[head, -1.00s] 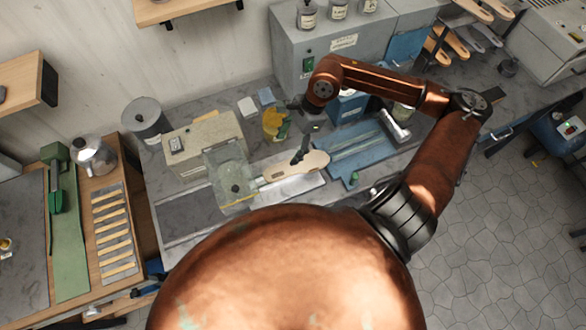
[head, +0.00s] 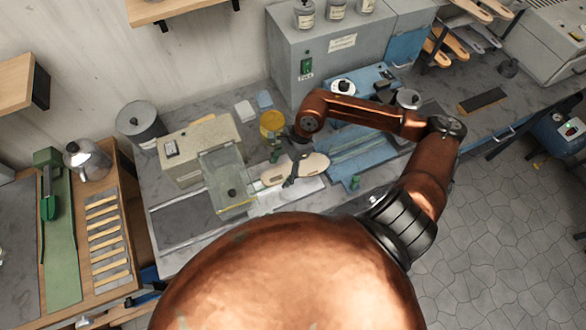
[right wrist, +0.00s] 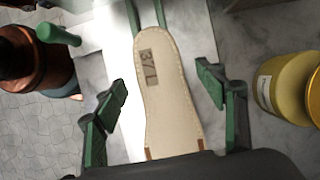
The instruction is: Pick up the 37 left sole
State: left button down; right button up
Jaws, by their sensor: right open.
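The 37 left sole (head: 316,163) is a pale beige sole lying on a light strip of the workbench. In the right wrist view the sole (right wrist: 167,105) shows a brown patch marked 37 L near its upper end. My right gripper (right wrist: 163,82) is open, with one green-padded finger on each side of the sole and a gap to each. In the head view my right gripper (head: 291,171) is over the middle of the sole and partly covers it. I cannot tell its exact height above the sole. My left gripper is not in view.
A yellow pot (head: 272,124) stands just behind the sole and also shows at right in the right wrist view (right wrist: 284,85). A beige machine with a clear guard (head: 229,186) stands to the left. A blue fixture (head: 362,150) is to the right.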

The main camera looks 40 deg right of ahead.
jog(key=shift+a+f, duration=0.1)
jog(key=shift+f, duration=0.15)
jog(key=shift+c, duration=0.6)
jog(key=c, duration=1.2)
